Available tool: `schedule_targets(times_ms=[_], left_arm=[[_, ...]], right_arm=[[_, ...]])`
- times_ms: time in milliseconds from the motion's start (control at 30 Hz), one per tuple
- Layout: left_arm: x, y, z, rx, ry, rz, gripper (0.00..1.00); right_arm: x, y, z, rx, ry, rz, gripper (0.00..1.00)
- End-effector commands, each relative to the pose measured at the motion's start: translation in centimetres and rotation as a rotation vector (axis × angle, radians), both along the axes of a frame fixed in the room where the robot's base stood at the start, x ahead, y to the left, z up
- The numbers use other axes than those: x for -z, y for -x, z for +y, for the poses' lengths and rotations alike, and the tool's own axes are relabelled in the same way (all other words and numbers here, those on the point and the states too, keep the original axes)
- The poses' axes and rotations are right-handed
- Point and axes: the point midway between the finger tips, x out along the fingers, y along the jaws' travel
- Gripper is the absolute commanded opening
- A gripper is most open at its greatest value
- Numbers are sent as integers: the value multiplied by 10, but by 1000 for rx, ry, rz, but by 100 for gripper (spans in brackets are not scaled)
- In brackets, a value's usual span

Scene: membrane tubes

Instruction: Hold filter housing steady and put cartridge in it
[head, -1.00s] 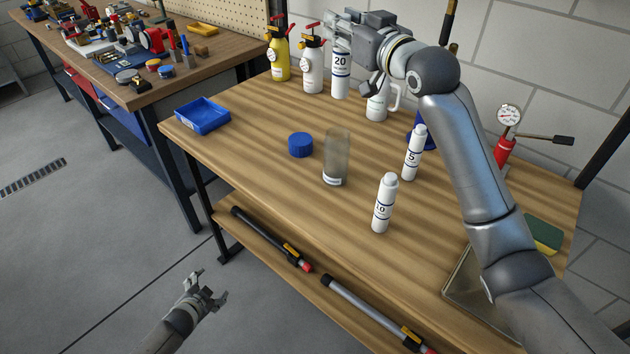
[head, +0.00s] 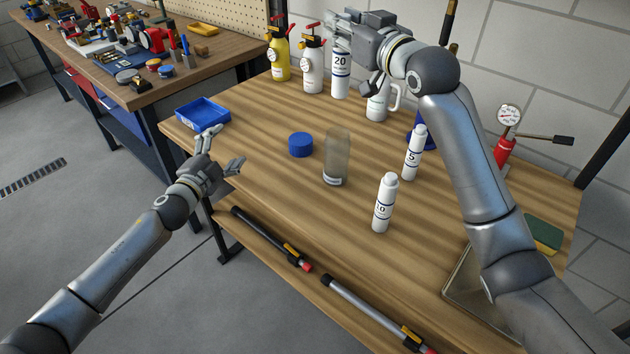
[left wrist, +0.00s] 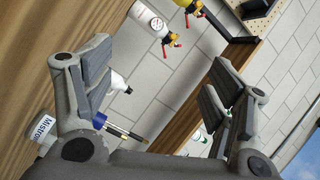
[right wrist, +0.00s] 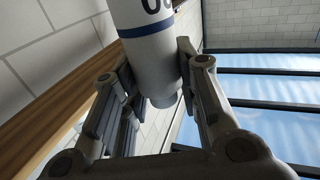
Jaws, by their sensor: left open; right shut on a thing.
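The clear, greyish filter housing (head: 336,158) stands upright and open-topped on the workbench, with a white label near its base. A blue round cap (head: 301,145) lies left of it. My right gripper (head: 343,38) is shut on the upper part of the white cartridge marked 20 (head: 341,80) at the back of the bench. That cartridge (right wrist: 148,45) also fills the space between the fingers in the right wrist view. My left gripper (head: 226,148) is open and empty, over the bench's left edge and apart from the housing. Cartridges marked 5 (head: 413,155) and 10 (head: 384,205) stand to the right.
A blue tray (head: 203,116) lies close behind my left gripper. A yellow sprayer (head: 279,55), a white sprayer (head: 312,62) and a white jug (head: 377,103) stand at the back. A gauge pump (head: 505,140) is at the right. The bench left of the housing is mostly clear.

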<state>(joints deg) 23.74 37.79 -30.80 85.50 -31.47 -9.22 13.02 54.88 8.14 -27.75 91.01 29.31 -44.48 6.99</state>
Motion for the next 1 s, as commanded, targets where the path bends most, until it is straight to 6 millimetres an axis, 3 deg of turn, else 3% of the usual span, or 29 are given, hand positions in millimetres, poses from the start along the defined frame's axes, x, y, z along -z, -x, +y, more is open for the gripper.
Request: schedule_targets(times_ms=[33, 300, 500, 600, 800, 1000], left_arm=[[6, 6, -24, 16, 69, 14, 78], [15, 52, -142, 76, 501, 110, 78], [4, 87, -202, 88, 818, 191, 78], [-3, 99, -219, 89, 932, 220, 78], [-12, 109, -232, 86, 1045, 247, 78], [-13, 95, -239, 86, 1059, 250, 78]], right_arm=[[0, 0, 0, 0, -1, -1, 0], [0, 0, 0, 0, -1, -1, 0], [0, 0, 0, 0, -1, -1, 0], [0, 0, 0, 0, -1, -1, 0], [0, 0, 0, 0, -1, -1, 0], [0, 0, 0, 0, -1, -1, 0]])
